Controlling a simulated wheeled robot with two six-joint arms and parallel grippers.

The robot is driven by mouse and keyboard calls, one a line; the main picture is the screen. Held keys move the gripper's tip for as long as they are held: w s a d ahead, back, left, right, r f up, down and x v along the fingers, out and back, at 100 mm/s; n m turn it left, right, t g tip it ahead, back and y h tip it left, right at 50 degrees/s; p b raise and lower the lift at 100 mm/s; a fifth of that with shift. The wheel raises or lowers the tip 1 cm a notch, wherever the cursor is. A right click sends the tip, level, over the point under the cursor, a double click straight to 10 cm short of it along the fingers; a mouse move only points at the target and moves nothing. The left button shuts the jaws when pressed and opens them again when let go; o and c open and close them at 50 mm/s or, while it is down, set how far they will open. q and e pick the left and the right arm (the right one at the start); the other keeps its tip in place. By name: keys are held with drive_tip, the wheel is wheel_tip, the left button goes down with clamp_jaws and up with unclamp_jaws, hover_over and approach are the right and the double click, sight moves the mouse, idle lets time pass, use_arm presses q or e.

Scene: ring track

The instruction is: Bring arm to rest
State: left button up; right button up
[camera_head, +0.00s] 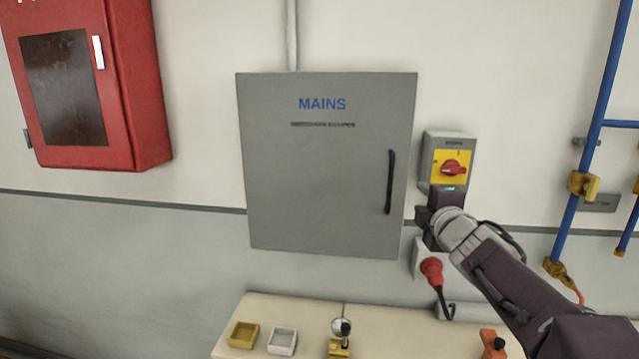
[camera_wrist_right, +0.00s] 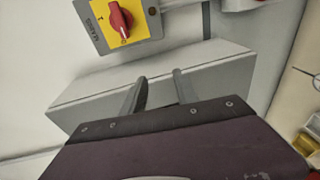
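My right arm comes in from the lower right in the head view. Its gripper (camera_head: 437,212) is just below a wall switch with a yellow plate and red knob (camera_head: 454,168), overlapping the switch box's lower edge in the picture. In the right wrist view the two fingers (camera_wrist_right: 158,92) stand apart with nothing between them. The red knob (camera_wrist_right: 120,20) is beyond the fingertips, apart from them. In the head view the knob lies roughly level. My left gripper is not in view.
The grey MAINS cabinet (camera_head: 325,170) is left of the gripper, its door closed. A red plug with a cable (camera_head: 432,270) hangs below. A bench (camera_head: 385,330) holds small trays. Blue pipes (camera_head: 590,120) are at right, a red cabinet (camera_head: 90,85) at left.

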drive_tip(key=s+a+f+m+g+p, duration=0.1)
drive_tip(key=s+a+f+m+g, duration=0.1)
drive_tip(key=f, duration=0.6)
drive_tip(key=s+a+f+m+g+y, duration=0.1)
drive_tip(key=s+a+f+m+g, duration=0.15)
drive_tip(key=f, duration=0.45)
drive_tip(key=s+a+f+m+g+p, duration=0.1)
drive_tip(key=s+a+f+m+g, duration=0.15)
drive_tip(key=f, duration=0.55)
drive_tip(key=s+a+f+m+g, duration=0.1)
drive_tip(key=s+f+m+g, duration=0.3)
drive_tip(key=s+f, duration=0.3)
drive_tip(key=s+a+f+m+g+y, duration=0.1)
drive_tip(key=s+f+m+g, duration=0.3)
drive_tip(key=s+f, duration=0.3)
drive_tip(key=s+m, duration=0.1)
drive_tip(key=s, duration=0.4)
drive_tip(key=shift+a+f+m, duration=0.15)
drive_tip(key=shift+a+m, duration=0.1)
drive_tip(key=shift+m, duration=0.15)
drive_tip(key=shift+c, duration=0.4)
